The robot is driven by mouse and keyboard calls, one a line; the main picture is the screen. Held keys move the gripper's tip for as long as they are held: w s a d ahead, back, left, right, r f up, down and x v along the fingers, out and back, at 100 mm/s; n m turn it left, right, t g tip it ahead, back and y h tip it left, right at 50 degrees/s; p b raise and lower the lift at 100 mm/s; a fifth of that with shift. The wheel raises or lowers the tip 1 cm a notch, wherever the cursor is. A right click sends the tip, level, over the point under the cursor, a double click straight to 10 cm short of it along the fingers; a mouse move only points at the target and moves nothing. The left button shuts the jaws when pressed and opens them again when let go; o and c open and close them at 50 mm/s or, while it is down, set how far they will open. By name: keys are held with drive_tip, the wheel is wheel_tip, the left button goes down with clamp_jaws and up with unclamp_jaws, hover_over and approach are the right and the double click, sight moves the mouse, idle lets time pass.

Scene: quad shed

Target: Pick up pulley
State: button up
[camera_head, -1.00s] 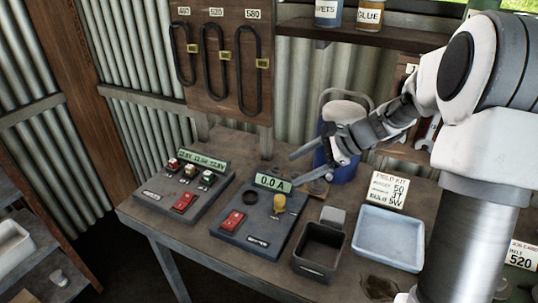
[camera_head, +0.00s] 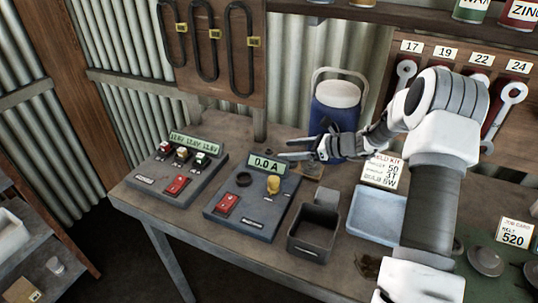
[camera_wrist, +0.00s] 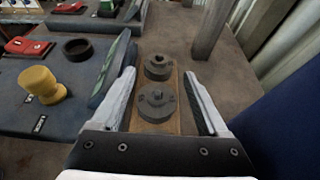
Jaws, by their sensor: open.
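Two dark round flanged pieces with raised hubs, which look like pulleys, sit on a narrow wooden board. In the wrist view the nearer pulley (camera_wrist: 157,104) and the farther pulley (camera_wrist: 158,67) stand in line on the board (camera_wrist: 150,128). My gripper (camera_wrist: 160,73) is open, one finger on each side of the board, with nothing held. I cannot tell its exact height above them. In the head view my gripper (camera_head: 285,150) is over the bench, right of the 0.0 A display; the board (camera_head: 313,171) is partly hidden under it.
The meter box (camera_head: 240,220) with its yellow knob (camera_head: 273,185) is close on the left. The blue jug (camera_head: 337,110) stands close behind my gripper. A dark open bin (camera_head: 312,242) and a pale blue tray (camera_head: 376,216) are in front. More round dark parts (camera_head: 487,262) lie at far right.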

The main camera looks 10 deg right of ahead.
sight(272, 150)
drive_tip(key=shift+x, duration=3.1)
drive_tip(key=shift+r, duration=0.1)
clamp_jaws()
drive_tip(key=shift+r, duration=0.1)
